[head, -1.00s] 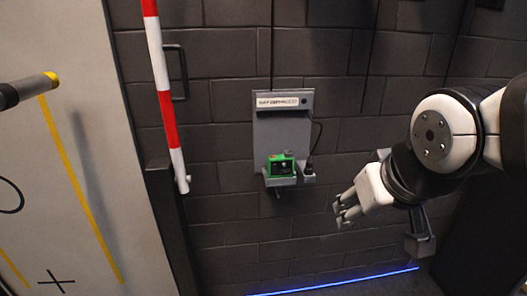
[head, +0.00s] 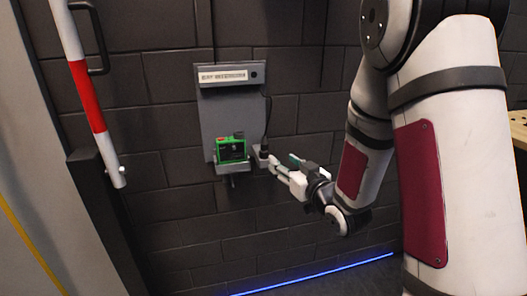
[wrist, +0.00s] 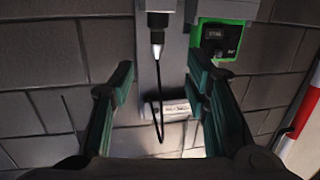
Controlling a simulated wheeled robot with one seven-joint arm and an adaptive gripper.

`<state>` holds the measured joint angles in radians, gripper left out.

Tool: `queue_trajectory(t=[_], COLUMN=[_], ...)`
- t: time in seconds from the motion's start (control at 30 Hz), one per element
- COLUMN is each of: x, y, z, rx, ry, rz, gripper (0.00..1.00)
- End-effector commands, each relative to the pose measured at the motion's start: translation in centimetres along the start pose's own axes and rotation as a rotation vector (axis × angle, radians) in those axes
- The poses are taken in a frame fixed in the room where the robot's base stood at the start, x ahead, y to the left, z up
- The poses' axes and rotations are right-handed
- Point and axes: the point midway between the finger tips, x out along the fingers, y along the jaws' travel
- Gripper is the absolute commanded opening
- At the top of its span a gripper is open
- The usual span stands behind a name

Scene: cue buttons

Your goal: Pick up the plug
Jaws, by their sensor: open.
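The plug (wrist: 157,22) is a dark cylinder with a silver collar, held in a grey holder at the top of the wrist view. A black cable runs from it. In the head view the plug (head: 264,142) is small and dark, at the right side of the wall panel. My gripper (head: 270,165) is beside the holder there, close to the plug; I cannot tell if it touches. In the wrist view my gripper (wrist: 160,82) is open, with the cable between its fingers and the plug just beyond the fingertips.
A green device (head: 232,150) sits on the shelf of the grey wall panel (head: 222,110), left of the plug. A red and white pole (head: 88,95) stands further left. The dark block wall (head: 160,220) lies behind. A perforated wooden surface (head: 519,128) is at the right edge.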

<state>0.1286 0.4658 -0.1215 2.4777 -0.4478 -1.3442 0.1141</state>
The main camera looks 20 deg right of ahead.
Motion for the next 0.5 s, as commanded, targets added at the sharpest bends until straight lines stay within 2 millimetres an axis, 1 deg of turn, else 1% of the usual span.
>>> queue_trajectory(t=[0.03,0.07,0.17,0.27,0.37,0.5], x=[0.2,0.2,0.3,1.1,2.7,5.5], y=[0.0,-0.1,-0.3,-0.3,-0.4,-0.5], z=[0.8,0.9,1.1,1.0,0.8,0.6], rx=[0.008,0.012,0.020,0.021,0.020,0.020], ry=[0.019,0.031,0.060,0.070,0.072,0.071], rz=[-0.009,-0.014,-0.026,-0.030,-0.032,-0.031], gripper=[0.43,0.43,0.43,0.43,0.43,0.43])
